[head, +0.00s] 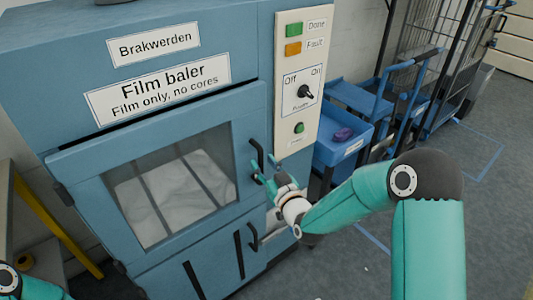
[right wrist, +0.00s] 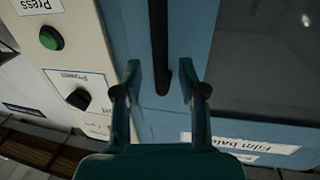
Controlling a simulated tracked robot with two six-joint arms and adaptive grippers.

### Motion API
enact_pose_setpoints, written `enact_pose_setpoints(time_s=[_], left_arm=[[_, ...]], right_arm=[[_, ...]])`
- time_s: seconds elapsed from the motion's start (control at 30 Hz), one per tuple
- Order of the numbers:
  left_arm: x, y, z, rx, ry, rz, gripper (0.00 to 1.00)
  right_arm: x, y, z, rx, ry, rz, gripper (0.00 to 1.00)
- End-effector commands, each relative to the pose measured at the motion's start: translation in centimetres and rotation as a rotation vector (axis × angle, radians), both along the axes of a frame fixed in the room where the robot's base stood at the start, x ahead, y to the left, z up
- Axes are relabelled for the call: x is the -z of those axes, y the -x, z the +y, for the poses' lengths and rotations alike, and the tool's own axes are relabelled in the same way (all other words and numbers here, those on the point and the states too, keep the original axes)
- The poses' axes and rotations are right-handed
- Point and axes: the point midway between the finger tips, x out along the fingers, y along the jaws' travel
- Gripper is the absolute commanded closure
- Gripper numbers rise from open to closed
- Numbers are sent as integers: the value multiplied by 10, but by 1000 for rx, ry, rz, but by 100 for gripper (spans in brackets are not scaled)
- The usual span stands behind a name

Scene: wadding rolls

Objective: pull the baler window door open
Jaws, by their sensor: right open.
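The blue film baler's window door (head: 90,160) looks closed, with white film showing behind its barred window (head: 172,188). A black upright handle (head: 256,152) sits at the door's right edge. My right gripper (head: 264,172) is at this handle, its fingers open. In the right wrist view the black handle (right wrist: 160,40) runs down between the two open fingertips of my right gripper (right wrist: 160,80), with a gap visible on each side. I cannot tell how deep the handle lies between the fingers. My left gripper is out of view.
A control panel (head: 297,130) with a power knob (head: 305,92) stands right of the door. A second black handle (head: 253,238) is below. A blue cart (head: 345,150) and a wire cage trolley (head: 440,40) stand at right. A yellow post (head: 58,225) stands at left.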

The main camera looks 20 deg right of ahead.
Motion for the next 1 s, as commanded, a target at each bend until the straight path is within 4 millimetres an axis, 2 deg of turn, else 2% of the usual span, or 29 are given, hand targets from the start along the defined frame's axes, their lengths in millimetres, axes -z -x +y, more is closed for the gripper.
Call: enact_pose_setpoints(time_s=[0.1, 0.2, 0.57, 0.67, 0.83, 1.0], left_arm=[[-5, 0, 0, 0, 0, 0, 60], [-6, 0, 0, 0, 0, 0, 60], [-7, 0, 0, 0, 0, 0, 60], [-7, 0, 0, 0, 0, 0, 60], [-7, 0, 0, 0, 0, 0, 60], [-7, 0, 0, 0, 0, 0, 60]], right_arm=[[-1, -16, 3, 0, 0, 0, 59], [0, -24, 4, 0, 1, 1, 59], [0, -29, 4, 1, 0, 1, 59], [0, -28, 4, 1, 0, 1, 72], [0, -28, 4, 1, 0, 1, 100], [0, -28, 3, 2, 0, 1, 100]])
